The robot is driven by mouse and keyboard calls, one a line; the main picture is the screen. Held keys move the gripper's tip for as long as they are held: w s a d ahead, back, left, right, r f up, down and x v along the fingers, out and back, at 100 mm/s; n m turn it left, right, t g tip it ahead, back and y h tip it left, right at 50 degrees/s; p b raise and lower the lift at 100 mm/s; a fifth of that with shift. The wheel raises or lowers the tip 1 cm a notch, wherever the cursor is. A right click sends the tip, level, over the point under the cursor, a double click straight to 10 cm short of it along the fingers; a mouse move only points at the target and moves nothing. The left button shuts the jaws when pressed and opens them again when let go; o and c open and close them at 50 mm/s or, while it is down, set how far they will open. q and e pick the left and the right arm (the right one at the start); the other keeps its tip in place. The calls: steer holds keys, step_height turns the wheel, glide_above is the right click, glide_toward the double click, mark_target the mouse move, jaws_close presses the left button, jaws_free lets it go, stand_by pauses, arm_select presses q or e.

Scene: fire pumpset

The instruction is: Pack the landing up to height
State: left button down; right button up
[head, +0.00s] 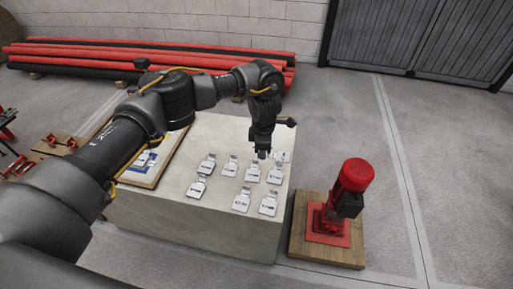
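A pale concrete block (190,222) stands in the middle of the head view. Several small silvery slotted plates with dark marks, one of them this plate (198,187), lie spread flat on its top. Another plate (268,203) lies near the right front corner. My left gripper (262,153) points down over the far right part of the top, close above the plates there. Its fingers are small and dark, so I cannot tell whether they are open or hold anything. Some plates behind it are partly hidden. My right gripper is out of view.
A red pump with a motor (354,178) stands on a wooden board (340,256) right of the block. A framed sheet (150,178) lies at the block's left, partly behind my arm. Red and black pipes (100,52) lie along the back wall. The floor at right is clear.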

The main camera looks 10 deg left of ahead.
arm_select(q)
steer(key=s+a+f+m+b, duration=0.1)
steer(key=s+a+f+m, duration=0.2)
steer(key=s, duration=0.4)
steer(key=s+a+f+m+b, duration=0.1)
steer(key=s+a+m, duration=0.3)
steer(key=s+m, duration=0.15)
steer(key=s+a+f+b, duration=0.2)
steer(key=s+f+b, duration=0.1)
steer(key=f+b, duration=0.3)
steer(key=s+a+f+b, duration=0.3)
steer(key=s+f+b, duration=0.1)
steer(key=f+b, duration=0.2)
steer(key=shift+a+f+m, duration=0.15)
steer(key=shift+f+m, duration=0.3)
steer(key=shift+f, duration=0.1)
